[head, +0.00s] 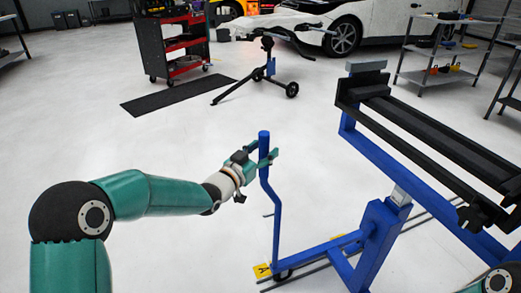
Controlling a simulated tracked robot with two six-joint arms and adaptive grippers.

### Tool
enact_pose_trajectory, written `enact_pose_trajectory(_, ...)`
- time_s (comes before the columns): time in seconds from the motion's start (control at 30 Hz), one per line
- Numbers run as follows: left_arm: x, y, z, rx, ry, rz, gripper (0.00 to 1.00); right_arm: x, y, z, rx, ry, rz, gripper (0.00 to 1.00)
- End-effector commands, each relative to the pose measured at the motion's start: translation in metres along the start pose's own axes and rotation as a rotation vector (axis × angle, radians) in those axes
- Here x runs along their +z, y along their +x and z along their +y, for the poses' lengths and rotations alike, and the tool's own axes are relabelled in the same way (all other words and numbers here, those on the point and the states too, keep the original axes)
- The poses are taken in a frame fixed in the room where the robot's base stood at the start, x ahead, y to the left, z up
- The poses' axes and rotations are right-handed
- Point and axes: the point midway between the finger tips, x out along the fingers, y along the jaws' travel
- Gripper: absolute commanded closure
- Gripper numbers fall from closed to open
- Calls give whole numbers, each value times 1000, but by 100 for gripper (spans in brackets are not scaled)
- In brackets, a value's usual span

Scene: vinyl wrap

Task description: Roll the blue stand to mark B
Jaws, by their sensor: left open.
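The blue stand (375,240) is at the right front, with a long black and grey bed on top. Its upright blue handle post (276,215) rises on the left side, with a dark wheel (283,275) near its foot. My left gripper (266,156) is open at the upper part of the post, with its fingers on either side of it. I cannot tell whether they touch it. A yellow floor mark (262,271) reading A lies beside the wheel. Mark B cannot be made out. My right gripper is out of view.
Dark lines run along the floor under the stand. A red and black tool cart (172,45), a black mat (178,90) and a black wheeled stand (268,65) are farther back. A shelf (440,76) stands at the right. The middle floor is clear.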

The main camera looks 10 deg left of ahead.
Motion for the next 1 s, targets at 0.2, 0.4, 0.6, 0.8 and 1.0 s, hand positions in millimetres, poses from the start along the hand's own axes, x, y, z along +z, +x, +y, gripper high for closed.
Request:
enact_pose_trajectory(0.2,0,8,1,1,0,-1,42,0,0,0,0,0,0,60)
enact_pose_trajectory(0.4,0,8,1,1,0,-1,44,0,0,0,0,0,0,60)
enact_pose_trajectory(0.6,0,7,1,1,0,0,77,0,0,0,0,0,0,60)
enact_pose_trajectory(0.8,0,7,1,2,0,0,100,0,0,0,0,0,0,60)
enact_pose_trajectory(1.0,0,4,-7,-2,0,-1,100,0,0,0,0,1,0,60)
